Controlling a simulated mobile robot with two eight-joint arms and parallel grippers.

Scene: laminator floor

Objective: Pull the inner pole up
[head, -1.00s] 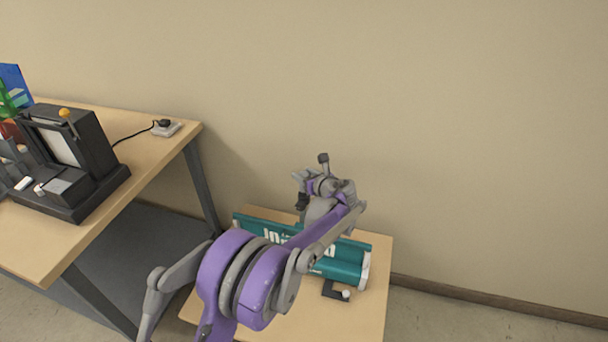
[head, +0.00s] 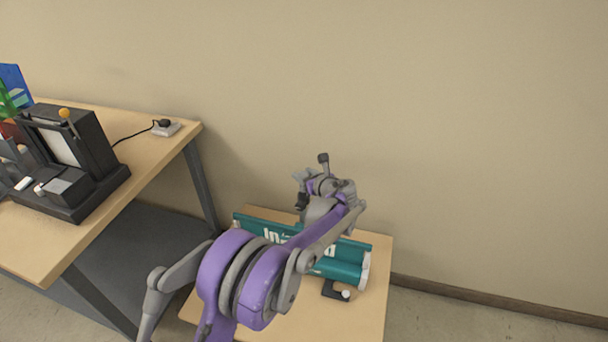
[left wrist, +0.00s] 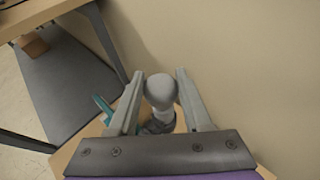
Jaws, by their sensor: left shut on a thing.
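In the left wrist view a pole with a rounded light grey knob (left wrist: 160,90) stands between the two fingers of my left gripper (left wrist: 160,82), which is shut on it. A darker grey collar (left wrist: 157,124) shows below the knob. In the head view my left gripper (head: 301,180) is above the back of the low table, by a teal case (head: 340,270) with white lettering. My own arm hides most of the pole and part of the case there. I cannot tell how far the pole extends. My right gripper is not in view.
The case lies on a low wooden table (head: 345,323), with a small black bracket with a white knob (head: 335,290) in front. A higher desk (head: 150,157) at left carries a black machine (head: 95,150) and a socket block (head: 166,129). The wall is close behind; space above is clear.

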